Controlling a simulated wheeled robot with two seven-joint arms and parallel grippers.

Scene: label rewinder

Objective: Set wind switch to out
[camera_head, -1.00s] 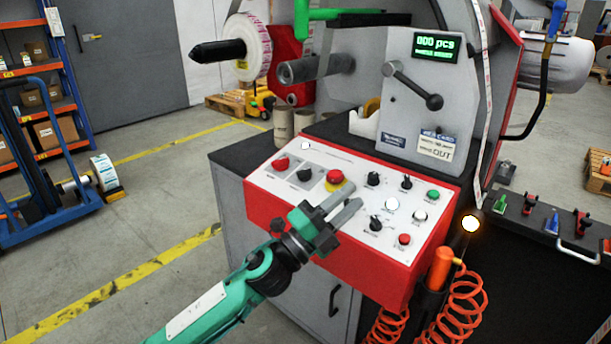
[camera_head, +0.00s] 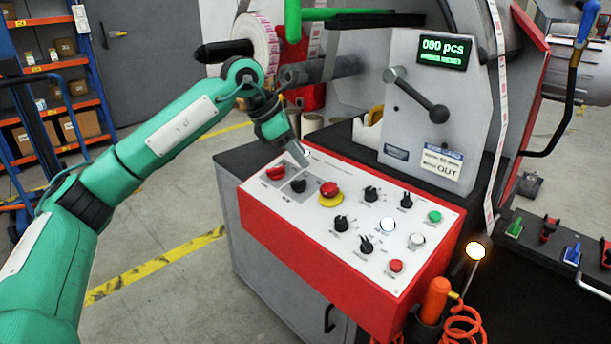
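The white control panel (camera_head: 330,258) with a red front carries several black rotary knobs. One black knob (camera_head: 298,185) sits on a grey plate at the left, beside a red button (camera_head: 276,173). Other black knobs (camera_head: 341,223) sit right of the red emergency button (camera_head: 330,188). The labels are too small to tell which is the wind switch. My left gripper (camera_head: 301,158) points down at the panel's back left edge, just behind the black knob on the grey plate. Its fingers are seen side-on and overlap, so their opening is unclear. My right gripper is out of view.
A card reading OUT (camera_head: 441,166) is on the machine face, below a black-knobbed lever (camera_head: 415,93) and a green display (camera_head: 443,49). A label roll (camera_head: 257,45) is behind my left arm. A lit lamp (camera_head: 476,250) stands at the panel's right.

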